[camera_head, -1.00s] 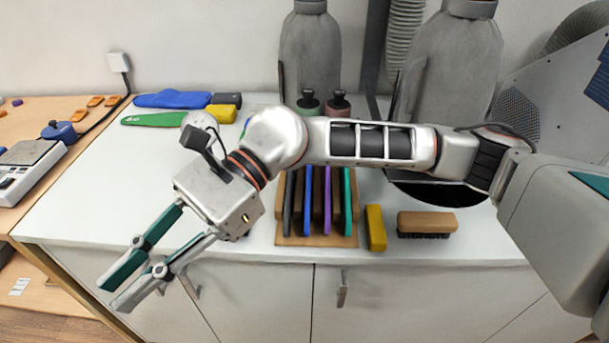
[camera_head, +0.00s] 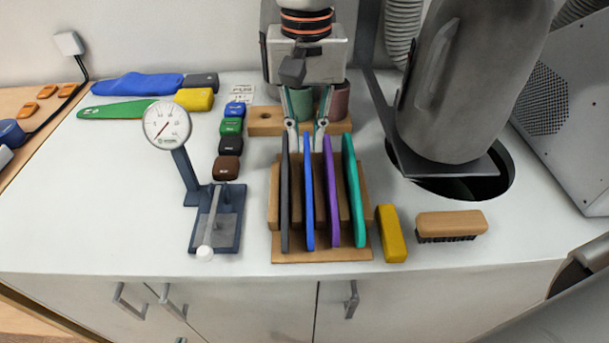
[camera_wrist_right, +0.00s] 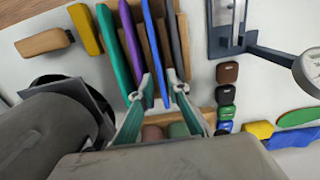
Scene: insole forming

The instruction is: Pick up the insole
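Several thin upright insoles stand in a wooden rack (camera_head: 322,254): a dark grey one (camera_head: 285,205), a blue one (camera_head: 308,207), a purple one (camera_head: 332,205) and a green one (camera_head: 354,200). My right gripper (camera_head: 306,146) reaches in from behind the rack, open, with its fingertips on either side of the blue insole's far end. The right wrist view shows the blue insole (camera_wrist_right: 155,40) between the spread fingers (camera_wrist_right: 162,80), the purple one (camera_wrist_right: 133,45) and dark one (camera_wrist_right: 177,45) close outside them. Whether a finger touches an insole cannot be told. My left gripper is out of view.
A dial gauge (camera_head: 167,125) stands left of the rack. A yellow block (camera_head: 391,235) and a brush (camera_head: 451,225) lie to its right. A wooden holder (camera_head: 266,122) with round pots is behind. A grey cylindrical machine part (camera_head: 470,80) rises at the right.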

